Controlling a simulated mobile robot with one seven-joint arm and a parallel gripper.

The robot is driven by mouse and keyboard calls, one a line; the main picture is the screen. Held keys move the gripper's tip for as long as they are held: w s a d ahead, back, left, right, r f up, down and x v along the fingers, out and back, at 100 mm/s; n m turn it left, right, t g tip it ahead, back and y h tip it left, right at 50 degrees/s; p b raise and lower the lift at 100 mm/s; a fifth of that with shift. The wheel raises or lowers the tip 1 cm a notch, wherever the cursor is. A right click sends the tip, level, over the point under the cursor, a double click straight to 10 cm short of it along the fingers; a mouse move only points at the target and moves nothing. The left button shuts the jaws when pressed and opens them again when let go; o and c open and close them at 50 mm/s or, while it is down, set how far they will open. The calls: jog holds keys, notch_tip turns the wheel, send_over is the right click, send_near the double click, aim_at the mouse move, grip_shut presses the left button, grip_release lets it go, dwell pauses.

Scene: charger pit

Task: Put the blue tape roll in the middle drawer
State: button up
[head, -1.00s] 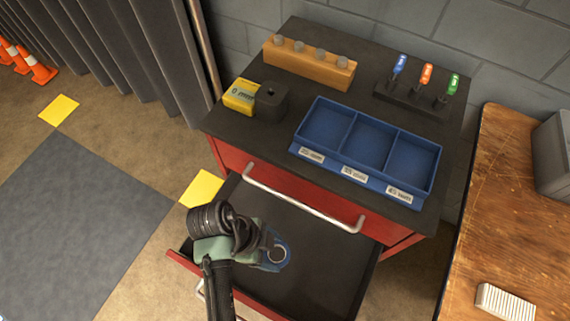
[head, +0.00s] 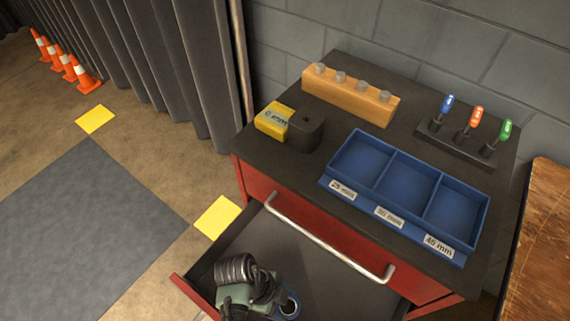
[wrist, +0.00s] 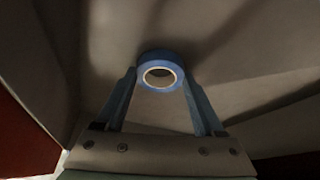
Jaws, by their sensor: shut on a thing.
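The blue tape roll (head: 291,304) is a blue ring with a pale core, and my gripper (head: 282,306) is shut on it. In the wrist view the tape roll (wrist: 160,56) sits between the two fingertips (wrist: 160,74), its hole facing the camera. The open red drawer (head: 192,297) has a dark inside and lies below the shut top drawer (head: 262,189) of the cabinet. The roll is over or inside this open drawer; whether it touches the bottom I cannot tell. My wrist hides part of the drawer's left side.
The cabinet top (head: 290,165) carries a blue three-part bin (head: 379,212), a yellow box (head: 273,119), a dark block, a wooden holder (head: 350,96) and a rack of coloured-handled tools (head: 455,147). The top drawer's handle (head: 325,241) overhangs the open drawer. A wooden bench (head: 540,240) stands right.

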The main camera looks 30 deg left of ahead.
jog(key=o, duration=1.3)
jog(key=shift+f, duration=0.1)
jog(key=p+v, duration=0.3)
jog(key=v, duration=0.9)
jog(key=shift+r+p, duration=0.2)
jog(key=shift+p, duration=0.1)
